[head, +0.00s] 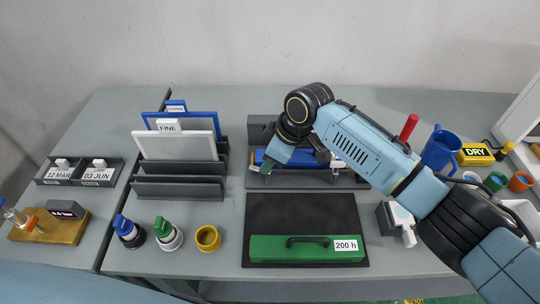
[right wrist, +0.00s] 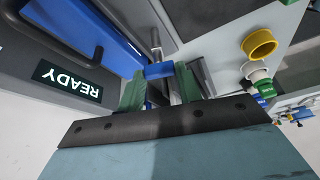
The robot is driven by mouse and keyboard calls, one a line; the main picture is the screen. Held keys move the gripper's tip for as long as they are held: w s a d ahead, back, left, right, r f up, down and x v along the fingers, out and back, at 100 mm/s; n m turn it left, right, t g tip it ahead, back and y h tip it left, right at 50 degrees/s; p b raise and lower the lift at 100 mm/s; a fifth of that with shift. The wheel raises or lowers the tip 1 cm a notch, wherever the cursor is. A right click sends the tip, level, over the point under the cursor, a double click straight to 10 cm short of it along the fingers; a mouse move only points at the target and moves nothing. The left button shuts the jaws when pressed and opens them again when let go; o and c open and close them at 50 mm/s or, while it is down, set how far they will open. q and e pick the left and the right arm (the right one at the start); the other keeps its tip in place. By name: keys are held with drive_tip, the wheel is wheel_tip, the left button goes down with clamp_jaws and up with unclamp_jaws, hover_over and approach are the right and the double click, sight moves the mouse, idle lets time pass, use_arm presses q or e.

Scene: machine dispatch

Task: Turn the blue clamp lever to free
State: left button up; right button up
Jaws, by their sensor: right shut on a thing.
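My right gripper (head: 268,166) reaches over the dark machine at the back middle of the table. In the right wrist view its two green fingers (right wrist: 160,85) are shut on a small blue block, which looks like the blue clamp lever (right wrist: 158,70). The lever sits beside a blue panel with a dark handle on the machine (right wrist: 25,60), which bears a READY label (right wrist: 68,80). In the head view the gripper and arm hide the lever and much of the blue panel (head: 258,157). My left gripper is not in view.
A green cassette (head: 270,250) marked 200 h lies on a dark mat (head: 300,212) in front of the machine. A rack (head: 180,188) holding white and blue panels stands left. A yellow ring (head: 208,238) and knobs stand near the front. A red handle (head: 409,127) rises behind my arm.

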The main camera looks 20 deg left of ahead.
drive_tip(key=shift+n+g+b, duration=0.7)
drive_tip(key=shift+n, duration=1)
drive_tip(key=o, duration=1)
drive_tip(key=shift+w, duration=0.1)
drive_tip(key=v, duration=1.3)
drive_tip(key=shift+a+r, duration=0.15)
drive_tip(key=shift+r, duration=0.1)
